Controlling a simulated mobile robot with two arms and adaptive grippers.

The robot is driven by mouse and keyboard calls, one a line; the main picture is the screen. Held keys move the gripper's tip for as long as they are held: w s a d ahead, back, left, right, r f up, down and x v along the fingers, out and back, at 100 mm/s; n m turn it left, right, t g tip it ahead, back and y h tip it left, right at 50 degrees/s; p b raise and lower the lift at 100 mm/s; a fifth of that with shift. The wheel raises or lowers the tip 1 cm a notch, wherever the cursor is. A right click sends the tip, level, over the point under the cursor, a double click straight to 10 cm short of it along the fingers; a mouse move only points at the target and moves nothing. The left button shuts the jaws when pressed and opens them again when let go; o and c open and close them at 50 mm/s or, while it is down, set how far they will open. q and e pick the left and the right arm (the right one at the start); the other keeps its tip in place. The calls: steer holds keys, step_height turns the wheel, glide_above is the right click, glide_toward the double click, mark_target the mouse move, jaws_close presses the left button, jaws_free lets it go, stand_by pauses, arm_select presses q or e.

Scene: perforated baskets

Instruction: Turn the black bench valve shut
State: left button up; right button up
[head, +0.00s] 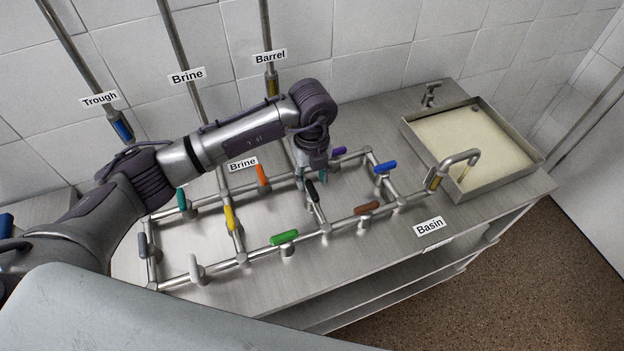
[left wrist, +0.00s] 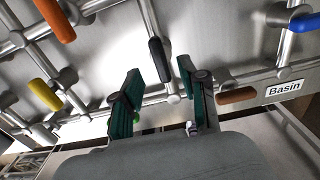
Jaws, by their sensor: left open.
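The black valve handle (head: 312,191) sits on a short cross pipe of the bench pipework. It lies roughly in line with that pipe. In the left wrist view the black handle (left wrist: 159,60) appears between the green-padded fingers. My left gripper (head: 314,173) points down just behind the handle in the head view, its upper part hidden by the wrist. It also shows in the left wrist view (left wrist: 160,76), with its two fingers apart and nothing held. I cannot tell whether a finger touches the handle. My right gripper is not in view.
Nearby handles are orange (head: 262,174), purple (head: 338,152), blue (head: 385,167), brown (head: 367,208), green (head: 284,237) and yellow (head: 229,217). A basin (head: 408,128) of pale liquid stands at the right, with a spout (head: 462,157) over it. Tiled wall rises behind.

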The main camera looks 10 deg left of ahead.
mark_target(312, 188)
arm_select(q)
steer(key=shift+f+p, duration=0.3)
steer(key=shift+f, duration=1.5)
jaws_close()
